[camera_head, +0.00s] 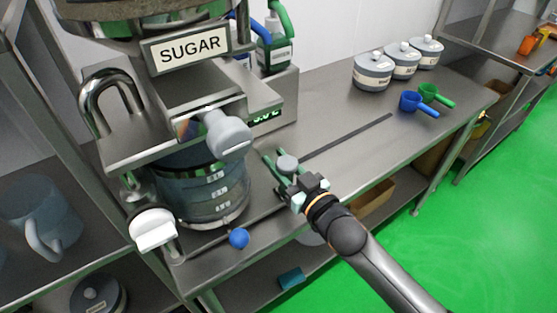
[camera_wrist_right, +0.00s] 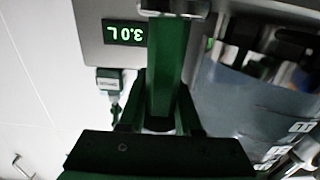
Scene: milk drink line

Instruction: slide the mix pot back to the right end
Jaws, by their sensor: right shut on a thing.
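The mix pot (camera_head: 200,187), a clear round vessel with white level marks, stands under the sugar dispenser (camera_head: 187,50) at the left end of the dark rail (camera_head: 345,138). It shows at the right of the right wrist view (camera_wrist_right: 235,100). My left gripper is not in view.
Several lidded grey tubs (camera_head: 373,72) stand at the back right, with a blue scoop (camera_head: 412,102) and a green scoop (camera_head: 430,92) nearby. A blue ball knob (camera_head: 239,238) is in front of the pot. A display reads 3.0 L (camera_wrist_right: 125,32).

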